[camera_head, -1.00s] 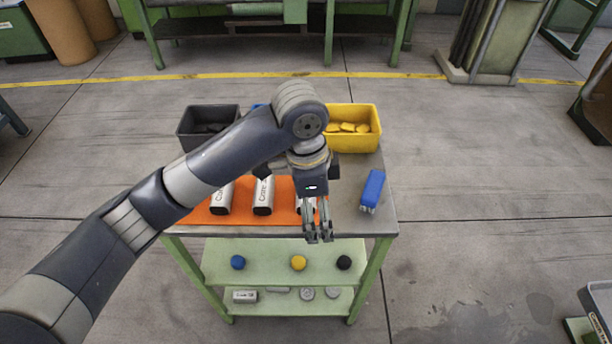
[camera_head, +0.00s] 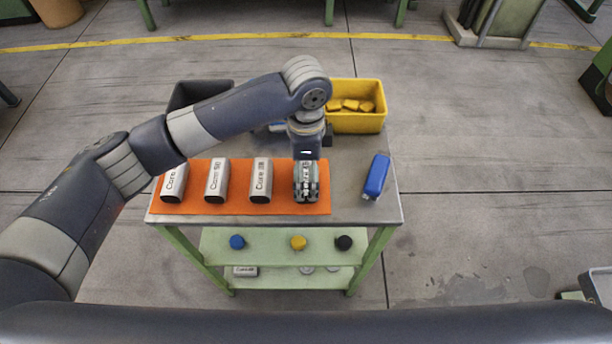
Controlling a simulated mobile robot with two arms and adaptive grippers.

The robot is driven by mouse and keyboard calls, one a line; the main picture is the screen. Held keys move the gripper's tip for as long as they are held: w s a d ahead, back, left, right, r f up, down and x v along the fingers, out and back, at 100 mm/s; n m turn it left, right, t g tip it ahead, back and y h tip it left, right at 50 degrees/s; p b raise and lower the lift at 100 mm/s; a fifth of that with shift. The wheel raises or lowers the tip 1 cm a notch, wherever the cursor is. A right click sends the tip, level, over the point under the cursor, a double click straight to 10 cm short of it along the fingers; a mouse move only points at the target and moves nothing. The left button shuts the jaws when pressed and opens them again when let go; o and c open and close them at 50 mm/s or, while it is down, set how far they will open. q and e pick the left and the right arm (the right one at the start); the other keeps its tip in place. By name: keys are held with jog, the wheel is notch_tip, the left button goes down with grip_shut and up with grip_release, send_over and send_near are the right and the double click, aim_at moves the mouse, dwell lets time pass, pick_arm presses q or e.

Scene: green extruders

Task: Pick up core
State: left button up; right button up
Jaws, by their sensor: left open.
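Three silver cores with dark ends lie in a row on an orange mat (camera_head: 232,208): the left core (camera_head: 174,182), the middle core (camera_head: 217,180) and the right core (camera_head: 261,180). Each has "Core" lettering on its top. My left gripper (camera_head: 306,192) points down over the right end of the mat, with its jaws open. A fourth core seems to lie right under it, mostly hidden by the fingers; I cannot tell if they touch it. My right gripper is not in view.
A blue block (camera_head: 376,177) lies right of the mat on the metal tabletop (camera_head: 352,205). A yellow bin (camera_head: 357,122) with yellow pieces and a dark bin (camera_head: 180,96) stand behind. Blue, yellow and black round pieces sit on the shelf below.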

pick_arm(q)
notch_tip(320, 180, down, 2)
jog(key=shift+f, duration=0.1)
jog(key=shift+w+f, duration=0.1)
jog(key=shift+f, duration=0.1)
jog(key=shift+c, duration=1.3)
jog(key=c, duration=1)
jog(key=shift+r, duration=0.4)
jog(key=r, duration=0.1)
jog(key=s+r+b, duration=0.1)
jog(key=shift+d+r, duration=0.15)
jog(key=shift+r, duration=0.2)
jog(key=s+d, duration=0.1)
jog(key=s, duration=0.3)
jog(key=s+d+r+b, duration=0.1)
jog(key=s, duration=0.4)
jog(key=s+d, duration=0.2)
jog(key=s, duration=0.3)
jog(key=shift+s+r+b, duration=0.25)
jog(key=shift+r+b, duration=0.05)
jog(key=shift+b, duration=0.05)
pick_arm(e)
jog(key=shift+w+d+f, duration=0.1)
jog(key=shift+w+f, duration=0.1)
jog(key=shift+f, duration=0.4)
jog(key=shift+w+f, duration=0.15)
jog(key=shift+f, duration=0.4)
